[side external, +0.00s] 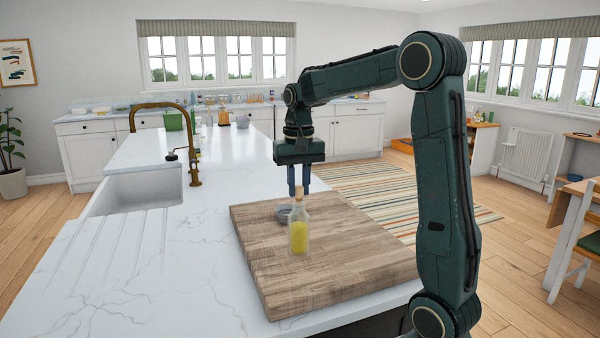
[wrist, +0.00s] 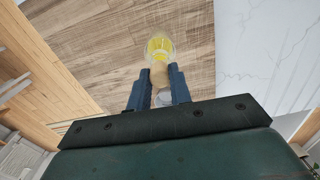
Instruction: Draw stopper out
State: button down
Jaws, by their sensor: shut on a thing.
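A clear glass bottle (side external: 299,236) with yellow liquid stands upright on a wooden board. Its tan cork stopper (side external: 299,193) shows at the top of the neck. My gripper (side external: 298,188) points down over the bottle, with its blue fingers at the stopper. In the wrist view the fingertips (wrist: 159,72) are shut on the stopper (wrist: 159,77), with the bottle (wrist: 159,46) just beyond it. I cannot tell how far the stopper sits in the neck.
A small grey dish (side external: 283,212) lies on the wooden board (side external: 345,262) close behind the bottle. The white marble counter (side external: 130,262) holds a sink (side external: 140,192) and a brass tap (side external: 193,165) to the left. The board's front and right side are clear.

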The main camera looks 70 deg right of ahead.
jog(key=shift+r, duration=1.4)
jog(key=shift+d, duration=0.1)
